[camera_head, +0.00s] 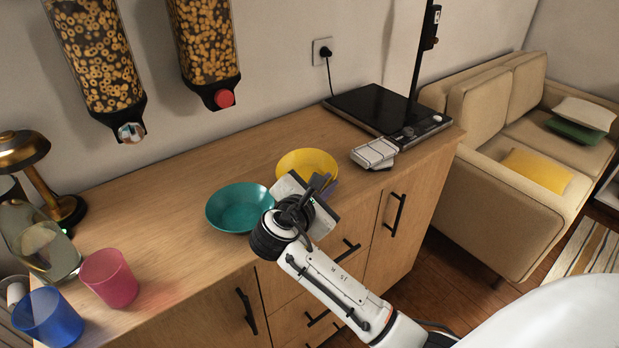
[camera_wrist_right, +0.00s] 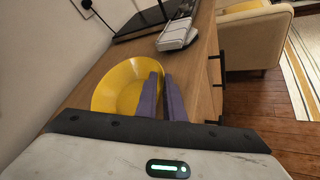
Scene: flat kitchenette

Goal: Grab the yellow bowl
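The yellow bowl (camera_head: 307,160) sits on the wooden counter behind and right of the teal bowl. It also shows in the right wrist view (camera_wrist_right: 118,88), partly hidden by a finger. My right gripper (camera_head: 326,183) is at the bowl's near right edge. In the right wrist view its purple fingers (camera_wrist_right: 162,76) stand close together, one on each side of the bowl's rim, and look closed on it. The bowl looks upright, at counter level. My left gripper is not in view.
The teal bowl (camera_head: 238,209) is close to my right gripper's left. A white-grey object (camera_head: 374,153) and a black cooktop (camera_head: 385,109) are to the right. Pink (camera_head: 109,278) and blue (camera_head: 48,317) cups, a glass jar (camera_head: 42,245) and a lamp (camera_head: 45,175) stand left. Cereal dispensers (camera_head: 97,55) hang above.

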